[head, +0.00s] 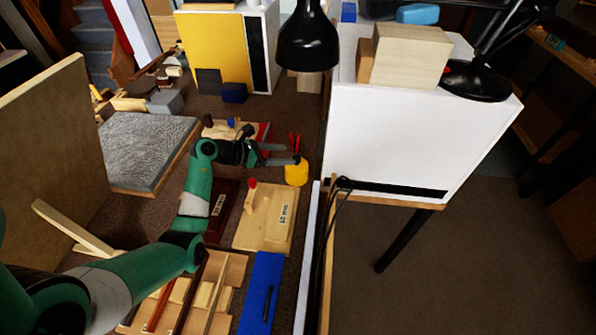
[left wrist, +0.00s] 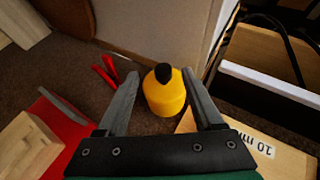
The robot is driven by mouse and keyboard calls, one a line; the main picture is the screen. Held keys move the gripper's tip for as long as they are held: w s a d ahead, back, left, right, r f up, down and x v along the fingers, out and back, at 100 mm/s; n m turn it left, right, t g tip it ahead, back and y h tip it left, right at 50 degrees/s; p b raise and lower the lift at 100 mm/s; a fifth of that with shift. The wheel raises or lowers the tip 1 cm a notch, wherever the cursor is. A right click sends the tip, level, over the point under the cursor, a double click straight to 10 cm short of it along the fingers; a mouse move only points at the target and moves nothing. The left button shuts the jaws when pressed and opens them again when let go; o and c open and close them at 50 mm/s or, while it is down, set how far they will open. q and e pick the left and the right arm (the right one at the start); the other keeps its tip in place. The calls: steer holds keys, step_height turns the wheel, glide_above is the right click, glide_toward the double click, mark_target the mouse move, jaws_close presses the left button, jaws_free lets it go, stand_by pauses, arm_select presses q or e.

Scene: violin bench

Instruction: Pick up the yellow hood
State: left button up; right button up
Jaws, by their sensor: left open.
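The yellow hood (head: 296,173) is a small rounded yellow piece with a dark top, standing on the brown bench near the white cabinet's lower left corner. In the left wrist view the hood (left wrist: 165,95) sits upright between and just beyond my left gripper's fingertips. My left gripper (head: 288,155) is open and empty, its fingers pointing at the hood from the left in the head view. I cannot tell whether a finger touches it. My right gripper is not in view.
Red-handled pliers (left wrist: 105,73) lie just left of the hood. A wooden block marked 10 mm (head: 266,218) is in front of it. The white cabinet (head: 400,130) stands close on its right.

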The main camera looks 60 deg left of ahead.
mark_target(294, 157)
arm_select(q)
steer(key=b+x, duration=0.2)
steer(key=x, duration=0.1)
steer(key=b+x, duration=0.1)
steer(key=x, duration=0.1)
steer(key=shift+d+f, duration=0.25)
steer(key=shift+f, duration=0.25)
steer(key=shift+w, duration=0.15)
steer(key=shift+a+r, duration=0.1)
jaws_close()
